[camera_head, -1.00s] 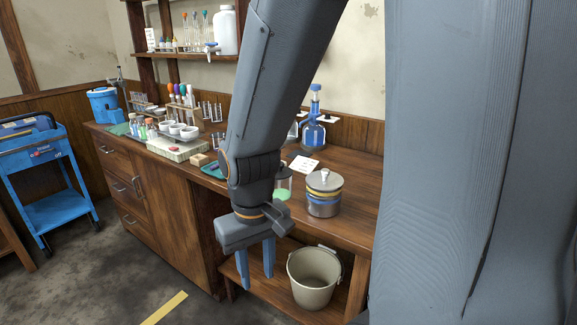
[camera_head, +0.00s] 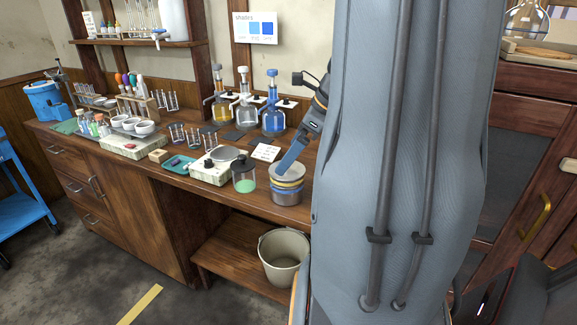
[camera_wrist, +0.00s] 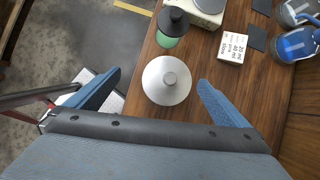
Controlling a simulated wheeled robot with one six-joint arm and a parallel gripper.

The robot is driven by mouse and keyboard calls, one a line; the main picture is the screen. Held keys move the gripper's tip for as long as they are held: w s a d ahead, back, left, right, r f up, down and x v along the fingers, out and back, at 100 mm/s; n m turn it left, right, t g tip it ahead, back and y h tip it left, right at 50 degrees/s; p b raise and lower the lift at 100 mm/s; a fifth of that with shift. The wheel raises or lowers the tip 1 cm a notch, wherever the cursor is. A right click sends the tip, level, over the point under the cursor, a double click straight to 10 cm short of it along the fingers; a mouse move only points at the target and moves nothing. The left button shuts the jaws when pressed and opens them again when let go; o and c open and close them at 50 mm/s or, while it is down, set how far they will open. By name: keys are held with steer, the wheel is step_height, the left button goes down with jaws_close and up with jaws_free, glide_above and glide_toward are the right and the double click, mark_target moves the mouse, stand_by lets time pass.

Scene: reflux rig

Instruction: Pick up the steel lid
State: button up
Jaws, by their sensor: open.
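The steel lid (camera_wrist: 167,80) is a round pale disc with a small central knob, seen from above in the wrist view. In the head view the lid (camera_head: 293,174) tops a grey pot (camera_head: 287,198) with yellow and blue bands, near the bench's front edge. My gripper (camera_wrist: 159,77) is open and empty, with one blue finger on each side of the lid in the picture.
A dark-capped jar with green contents (camera_head: 244,175) stands close left of the pot. A hotplate (camera_head: 213,172) is farther left, a white card (camera_head: 266,152) behind. A bucket (camera_head: 283,258) sits on the low shelf.

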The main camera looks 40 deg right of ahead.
steer(key=shift+s+d+r+m+t, duration=0.15)
steer(key=shift+d+r+m, duration=0.1)
steer(key=shift+d+m, duration=0.3)
steer(key=shift+s+d+r+m+t, duration=0.15)
steer(key=shift+d+r+m, duration=0.15)
steer(key=shift+d, duration=0.4)
steer(key=shift+p+x, duration=0.5)
steer(key=shift+x, duration=3.4)
steer(key=shift+s, duration=0.1)
steer(key=c, duration=1.1)
